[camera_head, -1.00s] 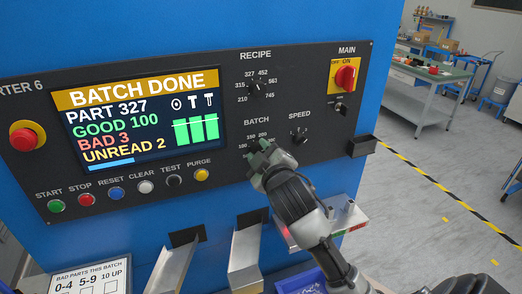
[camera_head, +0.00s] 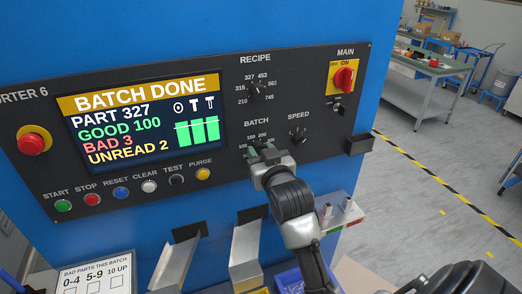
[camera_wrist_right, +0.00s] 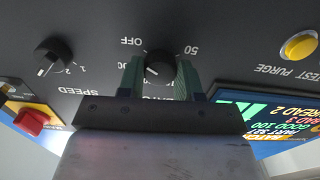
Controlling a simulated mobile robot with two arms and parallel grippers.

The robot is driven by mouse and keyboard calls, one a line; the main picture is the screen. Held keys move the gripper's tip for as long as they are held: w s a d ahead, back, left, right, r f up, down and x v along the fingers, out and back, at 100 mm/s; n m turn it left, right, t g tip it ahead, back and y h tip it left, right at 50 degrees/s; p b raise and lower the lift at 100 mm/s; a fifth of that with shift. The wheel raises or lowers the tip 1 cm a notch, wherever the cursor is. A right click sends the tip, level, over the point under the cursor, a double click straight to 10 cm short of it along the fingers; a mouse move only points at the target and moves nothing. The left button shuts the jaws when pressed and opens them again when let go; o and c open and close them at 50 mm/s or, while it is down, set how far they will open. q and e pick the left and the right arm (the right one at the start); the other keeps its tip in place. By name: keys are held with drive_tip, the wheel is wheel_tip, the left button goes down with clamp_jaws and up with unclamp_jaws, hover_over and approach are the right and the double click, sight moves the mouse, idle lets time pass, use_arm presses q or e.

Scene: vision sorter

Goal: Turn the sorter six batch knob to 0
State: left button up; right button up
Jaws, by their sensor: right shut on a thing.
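The batch knob (camera_wrist_right: 160,64) is a black round knob with a white pointer mark, on the dark panel of sorter 6. In the right wrist view, which is upside down, it sits between the two green fingers of my right gripper (camera_wrist_right: 160,78), near the OFF and 50 marks. In the head view my right gripper (camera_head: 263,153) is at the panel just below the BATCH label and hides the knob. The gripper is shut on the knob. The exact number it points to is hard to read. My left gripper is not in view.
The speed knob (camera_head: 299,136) is close to the right and the recipe knob (camera_head: 257,88) above. The screen (camera_head: 142,118) reads BATCH DONE. A row of buttons, including yellow PURGE (camera_head: 203,174), lies left. The red main switch (camera_head: 344,79) is upper right.

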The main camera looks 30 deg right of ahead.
drive_tip(key=shift+f+m, duration=0.2)
drive_tip(key=shift+m, duration=0.2)
drive_tip(key=o, duration=0.9)
drive_tip(key=shift+r, duration=0.15)
drive_tip(key=shift+s, duration=0.15)
drive_tip(key=shift+b+v, duration=0.6)
drive_tip(key=shift+v, duration=4.7)
